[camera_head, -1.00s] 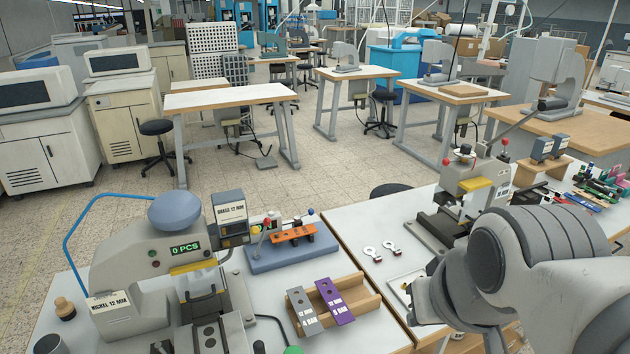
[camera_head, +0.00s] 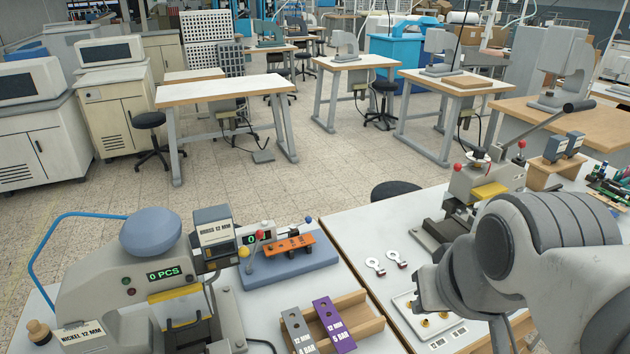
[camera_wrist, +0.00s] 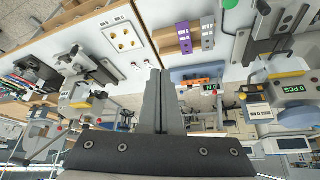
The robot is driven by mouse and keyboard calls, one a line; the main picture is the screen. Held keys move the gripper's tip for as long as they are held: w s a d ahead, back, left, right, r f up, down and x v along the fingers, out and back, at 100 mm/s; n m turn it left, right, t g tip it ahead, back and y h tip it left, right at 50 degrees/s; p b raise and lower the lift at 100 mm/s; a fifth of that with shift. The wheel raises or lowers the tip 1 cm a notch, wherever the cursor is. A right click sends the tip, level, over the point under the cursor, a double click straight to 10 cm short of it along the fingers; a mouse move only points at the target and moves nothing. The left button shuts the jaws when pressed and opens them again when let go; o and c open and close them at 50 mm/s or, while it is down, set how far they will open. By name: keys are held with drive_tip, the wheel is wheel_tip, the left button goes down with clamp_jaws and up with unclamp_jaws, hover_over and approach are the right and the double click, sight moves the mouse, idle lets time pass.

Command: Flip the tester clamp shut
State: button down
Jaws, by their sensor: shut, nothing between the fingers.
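The tester is a blue-grey base (camera_head: 285,262) on the left bench, with an orange strip (camera_head: 290,245) on top. A green-digit display (camera_head: 250,239) stands behind it. Small knobs stand around it: yellow, red (camera_head: 258,235) and blue (camera_head: 308,219). Which one belongs to the clamp, and whether it is up or down, is too small to tell. The tester also shows in the wrist view, with its orange strip (camera_wrist: 195,83) right of my fingers. My gripper (camera_wrist: 161,75) is shut and empty, apart from the tester. In the head view my wrist is right of it, over the right bench.
A stamping press (camera_head: 130,290) stands left of the tester, another press (camera_head: 480,190) at the right. A wooden holder (camera_head: 365,318) with a grey and a purple bar lies in front of the tester. A white tray (camera_head: 408,302) with gold pieces lies below my wrist.

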drive_tip(key=w+a+f+m+y+b, duration=0.2)
drive_tip(key=w+a+f+y+b, duration=0.3)
drive_tip(key=w, duration=0.4)
drive_tip(key=w+a+f+m+y+b, duration=0.2)
drive_tip(key=w+a+f+y+b, duration=0.15)
drive_tip(key=w+a+b, duration=0.45)
drive_tip(key=w+d+f+m+t+b, duration=0.2)
drive_tip(key=w+d+f+m+t, duration=0.1)
drive_tip(key=w+f, duration=0.4)
drive_tip(key=w+d+f+m+t+h+b, duration=0.1)
drive_tip(key=w+d+f+m+t+b, duration=0.2)
drive_tip(key=w, duration=0.9)
wheel_tip(320, 180, down, 4)
drive_tip(key=shift+w+d+r+m, duration=0.15)
drive_tip(key=shift+d+m, duration=0.25)
drive_tip(key=shift+m, duration=0.4)
drive_tip(key=shift+w+a, duration=0.1)
